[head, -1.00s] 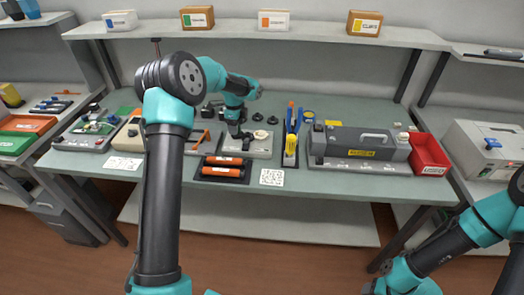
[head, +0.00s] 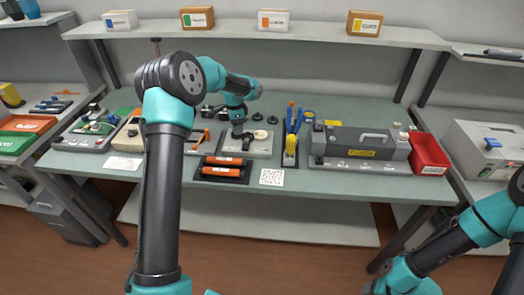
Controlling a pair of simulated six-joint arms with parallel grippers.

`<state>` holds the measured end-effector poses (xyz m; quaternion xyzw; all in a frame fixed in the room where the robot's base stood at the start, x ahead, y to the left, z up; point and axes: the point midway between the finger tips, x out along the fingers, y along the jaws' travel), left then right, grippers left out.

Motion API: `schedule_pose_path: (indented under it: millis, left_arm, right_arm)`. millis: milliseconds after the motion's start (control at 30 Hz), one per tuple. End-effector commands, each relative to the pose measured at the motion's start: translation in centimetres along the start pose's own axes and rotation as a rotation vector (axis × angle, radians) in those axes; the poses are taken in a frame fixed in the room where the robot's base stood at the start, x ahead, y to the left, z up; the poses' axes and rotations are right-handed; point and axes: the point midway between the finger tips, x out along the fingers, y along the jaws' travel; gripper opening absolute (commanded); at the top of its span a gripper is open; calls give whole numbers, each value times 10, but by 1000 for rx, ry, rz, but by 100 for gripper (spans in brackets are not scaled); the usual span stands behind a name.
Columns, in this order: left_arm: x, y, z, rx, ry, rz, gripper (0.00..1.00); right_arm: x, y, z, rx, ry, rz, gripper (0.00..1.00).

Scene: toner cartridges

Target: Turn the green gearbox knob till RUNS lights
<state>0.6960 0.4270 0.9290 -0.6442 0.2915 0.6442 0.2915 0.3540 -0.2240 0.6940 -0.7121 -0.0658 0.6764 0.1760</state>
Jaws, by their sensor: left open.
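My left gripper (head: 240,139) is over a light grey fixture plate (head: 234,152) near the middle of the table and is open. Small dark parts sit on this plate under and beside its fingers, and I cannot tell whether they touch. A round pale disc (head: 260,135) shows on the plate's right part. I cannot make out a green knob there or read any RUNS label; the gripper may hide it. A grey unit with green parts (head: 95,127) stands at the far left of the table. My right gripper is out of view; only its arm shows at lower right.
A black tray with orange cylinders (head: 222,166) lies in front of the plate. A tool holder (head: 290,145), a long grey machine (head: 355,147) and a red bin (head: 428,154) stand to the right. A printed code card (head: 272,177) lies at the front edge.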

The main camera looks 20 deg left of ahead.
Motion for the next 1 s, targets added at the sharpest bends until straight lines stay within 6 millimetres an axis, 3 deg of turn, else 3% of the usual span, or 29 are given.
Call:
schedule_pose_path:
  millis: [467, 1000]
  left_arm:
    - [0, 0, 0, -75, 0, 0, 64]
    - [0, 0, 0, -571, 0, 0, 64]
  right_arm:
    - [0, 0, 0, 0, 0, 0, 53]
    - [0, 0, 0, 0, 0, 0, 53]
